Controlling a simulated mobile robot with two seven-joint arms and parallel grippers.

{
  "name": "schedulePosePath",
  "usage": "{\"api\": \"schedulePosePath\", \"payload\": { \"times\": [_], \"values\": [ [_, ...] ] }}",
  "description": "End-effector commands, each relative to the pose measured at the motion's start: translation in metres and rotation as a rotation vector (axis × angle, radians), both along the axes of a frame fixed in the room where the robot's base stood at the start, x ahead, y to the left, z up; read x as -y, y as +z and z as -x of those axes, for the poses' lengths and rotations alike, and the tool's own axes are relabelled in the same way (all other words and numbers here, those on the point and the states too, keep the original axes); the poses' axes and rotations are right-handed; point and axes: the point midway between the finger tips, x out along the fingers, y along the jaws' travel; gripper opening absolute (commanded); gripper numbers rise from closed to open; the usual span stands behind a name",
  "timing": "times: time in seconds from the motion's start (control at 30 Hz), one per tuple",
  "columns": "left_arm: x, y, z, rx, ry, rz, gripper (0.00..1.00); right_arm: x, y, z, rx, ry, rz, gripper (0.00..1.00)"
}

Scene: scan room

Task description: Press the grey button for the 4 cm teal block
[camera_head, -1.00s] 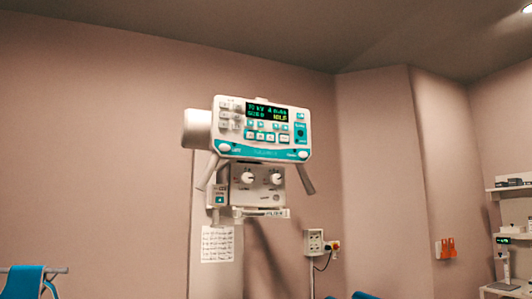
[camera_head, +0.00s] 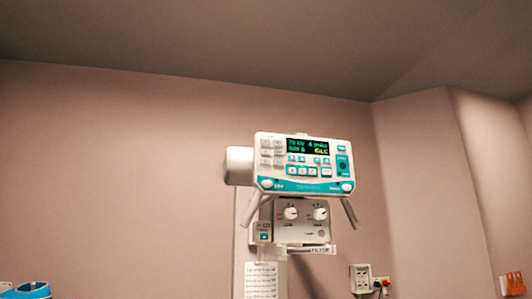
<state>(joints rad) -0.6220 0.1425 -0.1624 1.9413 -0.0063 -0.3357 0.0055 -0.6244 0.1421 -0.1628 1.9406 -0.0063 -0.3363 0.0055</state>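A white X-ray unit with a teal-trimmed control panel (camera_head: 305,163) is mounted high in front of the wall. Its lit display (camera_head: 308,147) shows green text and a yellow word, too small to read surely. Rows of small grey buttons (camera_head: 271,152) lie left of the display, and teal and white buttons lie below it. I cannot tell which grey button belongs to the 4 cm block. I see no teal block that I can identify. Neither gripper is in view.
A lower box with two knobs (camera_head: 305,220) hangs under the panel, between two slanted handles. A printed sheet (camera_head: 261,279) is below left. A wall socket (camera_head: 361,278) and orange fittings (camera_head: 516,285) are at lower right. A blue object (camera_head: 25,290) is cut off at lower left.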

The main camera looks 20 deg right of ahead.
Motion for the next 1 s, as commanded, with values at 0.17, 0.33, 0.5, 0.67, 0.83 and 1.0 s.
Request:
{"api": "schedulePosePath", "payload": {
  "times": [0.17,0.33,0.5,0.67,0.83,1.0],
  "values": [
    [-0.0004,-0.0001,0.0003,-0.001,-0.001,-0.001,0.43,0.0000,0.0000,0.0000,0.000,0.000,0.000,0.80],
    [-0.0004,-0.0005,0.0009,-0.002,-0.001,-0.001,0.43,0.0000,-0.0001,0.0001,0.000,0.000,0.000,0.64],
    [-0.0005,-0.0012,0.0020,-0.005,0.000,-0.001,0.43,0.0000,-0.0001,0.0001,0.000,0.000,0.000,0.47],
    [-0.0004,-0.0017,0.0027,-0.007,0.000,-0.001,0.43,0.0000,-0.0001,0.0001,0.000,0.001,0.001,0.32],
    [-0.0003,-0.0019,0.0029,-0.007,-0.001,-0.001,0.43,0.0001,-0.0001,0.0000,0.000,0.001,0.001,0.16],
    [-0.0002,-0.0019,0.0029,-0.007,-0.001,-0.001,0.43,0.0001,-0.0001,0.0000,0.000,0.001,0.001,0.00]
  ]
}}
